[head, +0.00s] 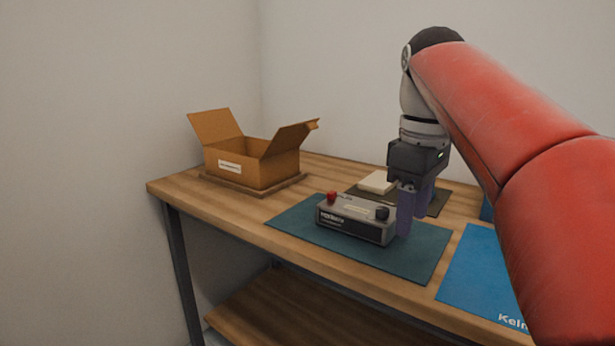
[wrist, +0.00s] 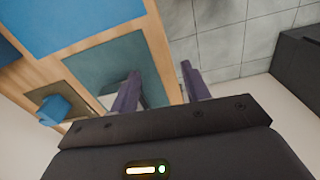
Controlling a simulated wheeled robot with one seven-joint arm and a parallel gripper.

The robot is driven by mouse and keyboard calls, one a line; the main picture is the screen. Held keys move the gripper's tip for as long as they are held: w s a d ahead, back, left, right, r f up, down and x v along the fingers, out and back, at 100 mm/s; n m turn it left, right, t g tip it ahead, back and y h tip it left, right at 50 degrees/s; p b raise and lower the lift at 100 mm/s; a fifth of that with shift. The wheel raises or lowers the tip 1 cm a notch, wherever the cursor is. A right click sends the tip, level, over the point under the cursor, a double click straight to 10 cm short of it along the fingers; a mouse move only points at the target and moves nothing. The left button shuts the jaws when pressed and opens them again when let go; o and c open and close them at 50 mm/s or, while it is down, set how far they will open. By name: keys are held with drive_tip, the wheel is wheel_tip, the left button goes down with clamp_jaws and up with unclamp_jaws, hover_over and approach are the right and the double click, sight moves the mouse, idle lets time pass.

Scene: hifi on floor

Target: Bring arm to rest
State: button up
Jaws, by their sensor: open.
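My red arm reaches in from the right of the head view and bends down over the table. My gripper (head: 414,222) points downward with its two purple fingers apart. It is at the right end of a grey device (head: 352,221) with a red knob and a dark knob, which sits on a teal mat (head: 290,228). Whether the fingers touch the device I cannot tell. In the wrist view my gripper (wrist: 160,78) shows nothing held between its fingers, with the teal mat (wrist: 95,65) and tiled floor beyond.
An open cardboard box (head: 250,165) stands on a wooden board at the table's back left. A cream block (head: 378,182) lies on a dark mat behind the device. A blue mat (head: 470,275) lies at the right. A blue object (wrist: 58,108) shows in the wrist view.

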drive_tip(key=s+f+m+t, duration=0.2)
drive_tip(key=s+f+m, duration=0.3)
drive_tip(key=f, duration=0.6)
drive_tip(key=s+f+m+t, duration=0.3)
drive_tip(key=s+f+m, duration=0.2)
drive_tip(key=s+f, duration=0.4)
wheel_tip(320, 180, down, 2)
drive_tip(key=shift+s+f, duration=0.2)
drive_tip(key=shift+s, duration=0.1)
